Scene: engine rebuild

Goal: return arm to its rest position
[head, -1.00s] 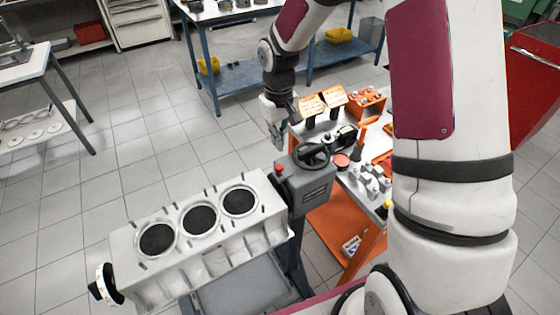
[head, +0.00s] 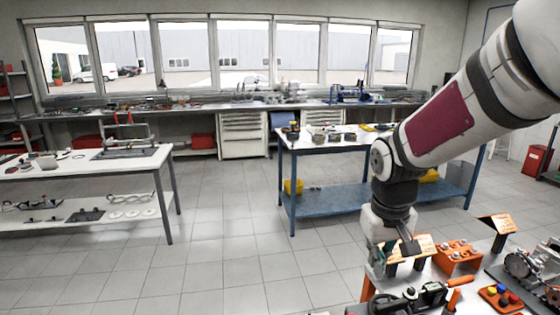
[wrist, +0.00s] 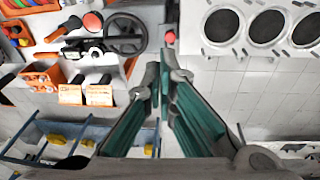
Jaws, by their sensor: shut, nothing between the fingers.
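My gripper (wrist: 162,88) shows in the wrist view with its green-padded fingers shut and nothing between them. In the head view my gripper (head: 385,250) hangs at the end of my bent arm, beside the near-right work cart (head: 425,285). The engine block (wrist: 262,25) with its dark cylinder bores is at the top right of the wrist view. It is out of the head view now.
A blue table (head: 330,143) stands behind my arm, and a white table (head: 85,172) is at the left. The tiled floor (head: 230,215) between the tables is clear.

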